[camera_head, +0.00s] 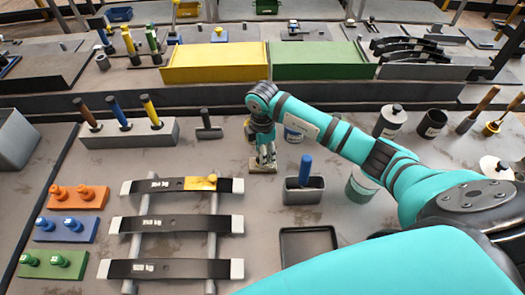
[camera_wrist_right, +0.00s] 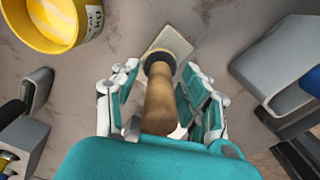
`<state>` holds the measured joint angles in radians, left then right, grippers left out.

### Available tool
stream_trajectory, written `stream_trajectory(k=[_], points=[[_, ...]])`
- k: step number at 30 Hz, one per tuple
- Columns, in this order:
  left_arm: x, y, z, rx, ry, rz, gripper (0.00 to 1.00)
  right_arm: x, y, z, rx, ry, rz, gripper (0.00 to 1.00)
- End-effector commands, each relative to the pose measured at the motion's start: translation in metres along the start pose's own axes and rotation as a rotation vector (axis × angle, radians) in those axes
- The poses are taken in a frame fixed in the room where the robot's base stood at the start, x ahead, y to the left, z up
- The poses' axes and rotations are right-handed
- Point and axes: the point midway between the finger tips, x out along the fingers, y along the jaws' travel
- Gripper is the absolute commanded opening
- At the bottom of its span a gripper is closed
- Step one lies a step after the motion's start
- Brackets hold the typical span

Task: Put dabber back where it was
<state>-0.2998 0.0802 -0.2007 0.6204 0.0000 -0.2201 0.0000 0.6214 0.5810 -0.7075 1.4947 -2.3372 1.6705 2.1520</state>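The wooden handle of what appears to be the dabber (camera_wrist_right: 160,103) stands between the fingers of my right gripper (camera_wrist_right: 158,92) in the wrist view, with a black collar at its far end. Its head is hidden below the collar, over a small pale square plate (camera_wrist_right: 172,43). Gaps show between the handle and both fingers, so the gripper is open around it. In the head view my right gripper (camera_head: 264,156) points down above the pale plate (camera_head: 263,167), and the handle is mostly hidden by the fingers. My left gripper is not in view.
A grey holder (camera_head: 304,192) with a blue handle stands right of the gripper. A yellow paint pot (camera_wrist_right: 50,20) is close by. Black spring leaves (camera_head: 170,225) lie on a rack at left. Two wooden-handled tools (camera_head: 478,108) (camera_head: 504,114) stand at far right.

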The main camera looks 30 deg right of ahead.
Motion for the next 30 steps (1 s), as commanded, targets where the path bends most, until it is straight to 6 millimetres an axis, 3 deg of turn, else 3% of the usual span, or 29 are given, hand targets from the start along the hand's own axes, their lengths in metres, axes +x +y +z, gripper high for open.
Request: stream_trajectory(k=[11,24,30], points=[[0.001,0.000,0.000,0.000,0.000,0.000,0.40,-0.009,0.001,0.000,0.000,0.000,0.004,0.46],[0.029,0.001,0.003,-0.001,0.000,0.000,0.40,-0.094,0.001,0.000,0.000,0.000,0.005,0.46],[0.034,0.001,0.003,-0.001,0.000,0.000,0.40,-0.118,0.000,0.000,0.000,0.000,0.001,0.46]])
